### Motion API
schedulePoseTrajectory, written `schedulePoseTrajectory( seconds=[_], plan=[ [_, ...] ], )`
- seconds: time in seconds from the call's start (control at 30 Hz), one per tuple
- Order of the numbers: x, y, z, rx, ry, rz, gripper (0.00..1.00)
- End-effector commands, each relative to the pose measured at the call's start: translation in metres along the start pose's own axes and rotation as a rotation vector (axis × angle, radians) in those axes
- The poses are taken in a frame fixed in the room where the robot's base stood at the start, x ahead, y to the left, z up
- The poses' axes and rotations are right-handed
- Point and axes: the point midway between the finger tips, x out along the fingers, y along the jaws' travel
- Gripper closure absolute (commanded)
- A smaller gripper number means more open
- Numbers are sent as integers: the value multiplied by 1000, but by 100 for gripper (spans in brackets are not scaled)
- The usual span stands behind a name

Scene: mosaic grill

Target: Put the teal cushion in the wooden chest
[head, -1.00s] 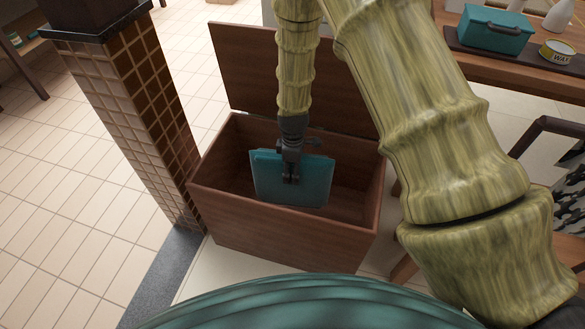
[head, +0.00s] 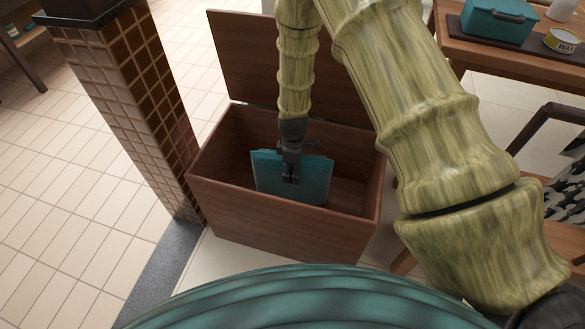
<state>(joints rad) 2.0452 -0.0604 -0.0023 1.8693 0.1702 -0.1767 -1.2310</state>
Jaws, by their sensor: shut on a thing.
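The wooden chest (head: 272,235) stands on the floor with its lid (head: 250,62) raised at the back. The teal cushion (head: 308,181) hangs upright in my gripper (head: 291,178), which is shut on its upper middle part. The cushion is within the chest's opening, its lower part below the level of the rim. Whether it touches the chest floor cannot be told. The gripper's far finger is hidden by the cushion.
A tiled pillar (head: 135,105) stands close to the chest's left side. Tiled floor is open at left.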

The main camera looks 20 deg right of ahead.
Motion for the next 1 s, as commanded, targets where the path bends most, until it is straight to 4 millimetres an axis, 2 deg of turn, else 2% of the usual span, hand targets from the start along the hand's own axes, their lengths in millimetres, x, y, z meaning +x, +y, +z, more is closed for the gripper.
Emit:
schedulePoseTrajectory(
  seconds=[0.03,0.13,0.17,0.47,0.63,1.0],
  plan=[
    [0,0,0,0,0,0,32],
    [0,0,0,0,0,0,14],
    [0,0,0,0,0,0,13],
    [0,0,0,0,0,0,13],
    [-7,0,0,0,0,0,13],
    [-60,1,0,0,1,2,13]
  ],
)
